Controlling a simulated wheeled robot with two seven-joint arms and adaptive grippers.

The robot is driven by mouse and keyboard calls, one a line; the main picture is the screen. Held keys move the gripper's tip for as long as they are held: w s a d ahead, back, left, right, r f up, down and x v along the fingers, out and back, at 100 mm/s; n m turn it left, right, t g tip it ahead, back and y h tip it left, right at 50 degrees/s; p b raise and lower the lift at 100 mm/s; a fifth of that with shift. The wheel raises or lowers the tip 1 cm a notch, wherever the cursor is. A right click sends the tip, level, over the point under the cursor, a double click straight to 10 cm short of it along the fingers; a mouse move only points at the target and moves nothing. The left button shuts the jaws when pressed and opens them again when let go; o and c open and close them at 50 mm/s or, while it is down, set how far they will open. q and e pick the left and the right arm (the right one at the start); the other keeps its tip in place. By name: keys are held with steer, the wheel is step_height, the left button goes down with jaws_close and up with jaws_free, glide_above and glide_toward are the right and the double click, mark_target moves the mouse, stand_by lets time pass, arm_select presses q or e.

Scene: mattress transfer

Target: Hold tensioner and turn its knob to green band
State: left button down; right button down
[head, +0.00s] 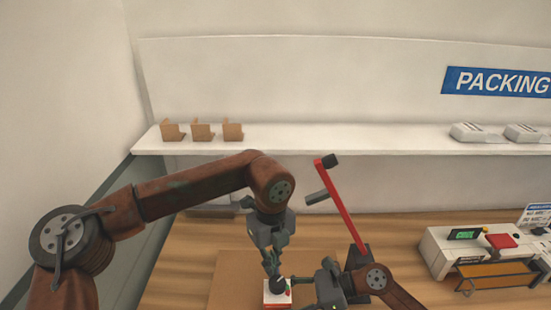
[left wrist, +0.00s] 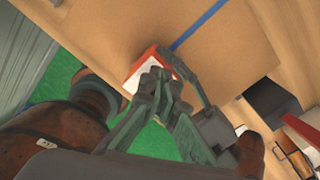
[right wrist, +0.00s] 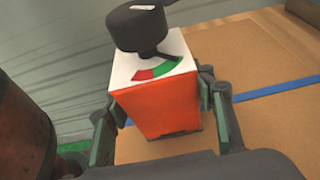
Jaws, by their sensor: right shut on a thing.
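The tensioner (right wrist: 157,105) is an orange block with a white top, a black knob (right wrist: 138,27) and a red and green scale (right wrist: 157,69). The knob's pointer lies near where red meets green. My right gripper (right wrist: 163,112) is shut on the block's sides; its fingers lie left and right of it. My left gripper (head: 271,268) is just above the knob (head: 277,285) in the head view. In the left wrist view the left fingers (left wrist: 160,80) overlap the white top (left wrist: 149,65) and hide the knob. Whether they touch it is unclear.
A brown board (head: 232,284) with a blue strap (left wrist: 200,24) lies on the wooden table (head: 405,222). A red-handled tool (head: 342,205) stands behind my right arm. A white machine (head: 470,250) stands at the right. A shelf (head: 340,144) runs behind.

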arm_select(q)
steer(key=shift+s+d, duration=0.15)
steer(key=shift+d, duration=0.2)
arm_select(e)
steer(key=shift+r, duration=0.15)
arm_select(q)
step_height(320, 180, up, 6)
steer(key=w, duration=0.1)
steer(key=shift+a, duration=0.3)
stand_by(0.4)
arm_select(e)
steer(key=c, duration=0.8)
jaws_free()
